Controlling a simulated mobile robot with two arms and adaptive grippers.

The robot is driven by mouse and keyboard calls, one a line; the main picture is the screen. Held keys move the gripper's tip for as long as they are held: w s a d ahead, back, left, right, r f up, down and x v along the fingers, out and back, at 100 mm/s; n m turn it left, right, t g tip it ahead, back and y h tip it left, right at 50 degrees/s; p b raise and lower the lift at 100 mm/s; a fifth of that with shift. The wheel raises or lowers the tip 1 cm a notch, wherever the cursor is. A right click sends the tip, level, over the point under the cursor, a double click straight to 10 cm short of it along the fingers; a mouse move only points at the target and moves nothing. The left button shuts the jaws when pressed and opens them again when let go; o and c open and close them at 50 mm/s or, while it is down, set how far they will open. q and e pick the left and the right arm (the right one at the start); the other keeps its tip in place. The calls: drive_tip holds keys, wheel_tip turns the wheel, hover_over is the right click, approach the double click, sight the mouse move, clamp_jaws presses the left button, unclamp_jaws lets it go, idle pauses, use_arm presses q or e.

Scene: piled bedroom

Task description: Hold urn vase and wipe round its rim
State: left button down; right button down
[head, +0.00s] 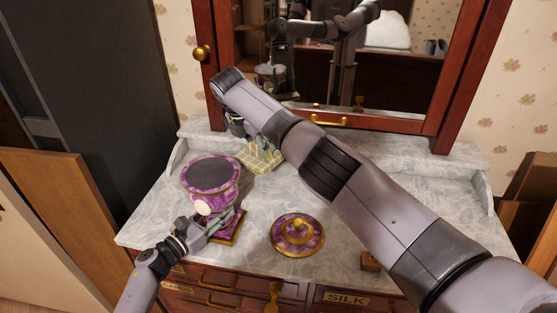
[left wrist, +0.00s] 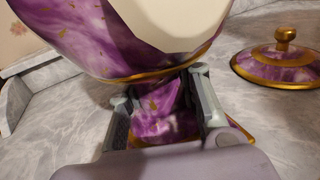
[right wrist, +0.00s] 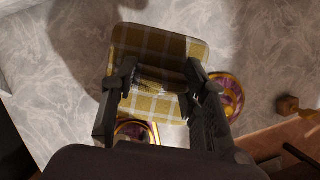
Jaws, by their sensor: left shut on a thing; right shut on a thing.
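The purple and gold urn vase (head: 207,196) stands upright on the grey marble top, its wide dark mouth facing up. My left gripper (head: 220,224) is shut around its narrow stem, between bowl and square foot; the left wrist view shows the stem (left wrist: 158,100) between the fingers. My right gripper (right wrist: 160,88) is shut on a yellow plaid cloth (right wrist: 160,48). My right arm partly hides that gripper. Whether the cloth touches the marble is unclear.
The urn's purple lid (head: 298,235) with a gold knob lies right of the urn. A small wooden block (head: 371,261) is near the front edge. The mirror cabinet (head: 330,120) stands behind. The marble top (head: 150,215) left of the urn is clear.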

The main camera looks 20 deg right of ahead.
drive_tip(key=w+a+r+n+t+y, duration=0.1)
drive_tip(key=w+a+r+n+t, duration=0.1)
drive_tip(key=a+r+n, duration=0.45)
drive_tip(key=s+a+r+n+y, duration=0.3)
drive_tip(key=s+a+r+n, duration=0.2)
drive_tip(key=a+n, duration=0.1)
drive_tip(key=shift+s+r+n, duration=0.25)
drive_tip(key=shift+s+n, duration=0.15)
drive_tip(key=shift+n, duration=0.15)
drive_tip(key=shift+f, duration=0.15)
